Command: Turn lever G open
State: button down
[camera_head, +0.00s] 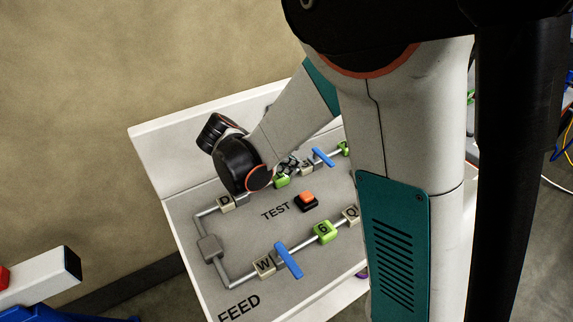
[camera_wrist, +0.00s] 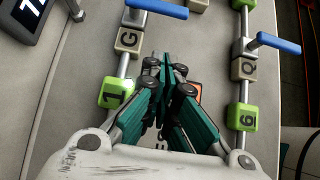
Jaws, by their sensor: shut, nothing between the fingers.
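The block marked G (camera_wrist: 128,40) sits on a grey pipe in the wrist view, beyond the green block 1 (camera_wrist: 115,93). The blue lever G (camera_wrist: 157,8) is just past the block, at the top edge. Its handle lies crosswise to the pipe and reaches right. It also shows in the head view as a blue bar (camera_head: 323,158) on the far pipe. My gripper (camera_wrist: 166,62) is shut and empty, right of the G block and short of the lever, apart from the handle. In the head view my arm partly hides the far pipe.
A second blue lever (camera_wrist: 274,42) stands by block Q (camera_wrist: 246,68) on the other pipe, with green block 6 (camera_wrist: 242,116) nearer. An orange TEST button (camera_head: 306,197) lies between the pipes. Another blue lever (camera_head: 288,260) is beside block W (camera_head: 264,266).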

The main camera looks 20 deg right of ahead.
aim_at(323, 160)
jog(key=b+x, duration=0.1)
jog(key=x, duration=0.4)
jog(key=shift+d+f, duration=0.15)
jog(key=shift+f, duration=0.1)
jog(key=shift+w+d+r+b, duration=0.15)
jog(key=shift+d+b, duration=0.1)
jog(key=shift+d, duration=0.35)
jog(key=shift+w+d+f+b, duration=0.1)
jog(key=shift+d+b, duration=0.1)
jog(key=shift+d, duration=0.45)
jog(key=shift+w+d+r+b, duration=0.15)
jog(key=shift+d+b, duration=0.1)
jog(key=shift+d, duration=0.35)
jog(key=shift+d, duration=0.15)
